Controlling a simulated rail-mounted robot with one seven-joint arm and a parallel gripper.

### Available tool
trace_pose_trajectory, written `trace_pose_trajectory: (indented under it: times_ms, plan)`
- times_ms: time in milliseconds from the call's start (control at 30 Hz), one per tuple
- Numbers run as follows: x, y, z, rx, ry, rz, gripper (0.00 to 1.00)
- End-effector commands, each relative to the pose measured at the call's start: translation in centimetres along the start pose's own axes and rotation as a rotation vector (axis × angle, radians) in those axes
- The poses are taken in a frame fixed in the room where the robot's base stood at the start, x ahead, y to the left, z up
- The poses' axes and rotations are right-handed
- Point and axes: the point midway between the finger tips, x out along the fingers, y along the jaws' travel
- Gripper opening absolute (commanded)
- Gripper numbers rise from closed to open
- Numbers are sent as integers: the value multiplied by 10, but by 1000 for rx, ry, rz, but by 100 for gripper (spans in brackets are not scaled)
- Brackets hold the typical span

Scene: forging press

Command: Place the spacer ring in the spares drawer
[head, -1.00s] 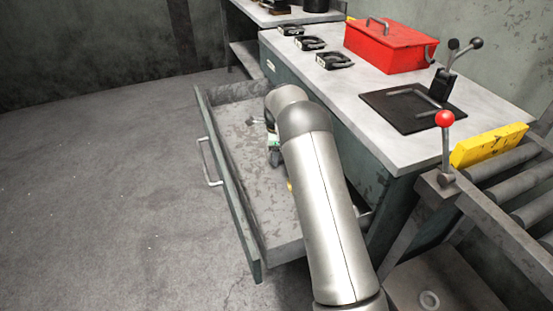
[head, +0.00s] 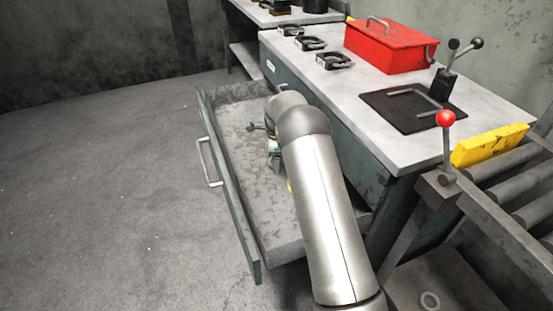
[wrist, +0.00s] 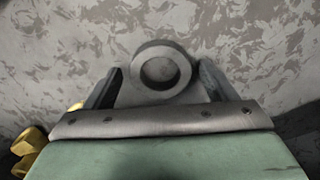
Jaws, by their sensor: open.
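A grey metal ring (wrist: 137,68), which looks like the spacer ring, shows between the two fingers of my gripper (wrist: 159,68) in the wrist view. The fingers are open, one on each side of it. The mottled grey surface behind it looks like the drawer floor; I cannot tell whether the ring rests on it. The spares drawer (head: 228,190) is pulled out from the bench in the head view. My gripper (head: 273,155) is inside the drawer's outline, mostly hidden by my arm. The ring between the fingers is hidden in the head view.
Yellow pieces (wrist: 30,148) lie near my gripper's left side. A small grey part (head: 255,127) lies in the drawer. The bench (head: 375,140) carries a red toolbox (head: 392,48) and several black clamp-like pieces. Rollers stand at right.

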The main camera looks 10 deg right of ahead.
Motion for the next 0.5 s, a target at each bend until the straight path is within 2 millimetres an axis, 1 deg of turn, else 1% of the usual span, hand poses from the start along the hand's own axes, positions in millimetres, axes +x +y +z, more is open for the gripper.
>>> trace_pose_trajectory:
  times_ms: [33,167,300,500]
  plan:
    - [-9,-1,0,0,0,-3,78]
    - [-34,-1,0,0,-1,-5,78]
    - [-65,-1,0,-1,0,-4,78]
    - [-101,-1,0,0,0,-3,78]
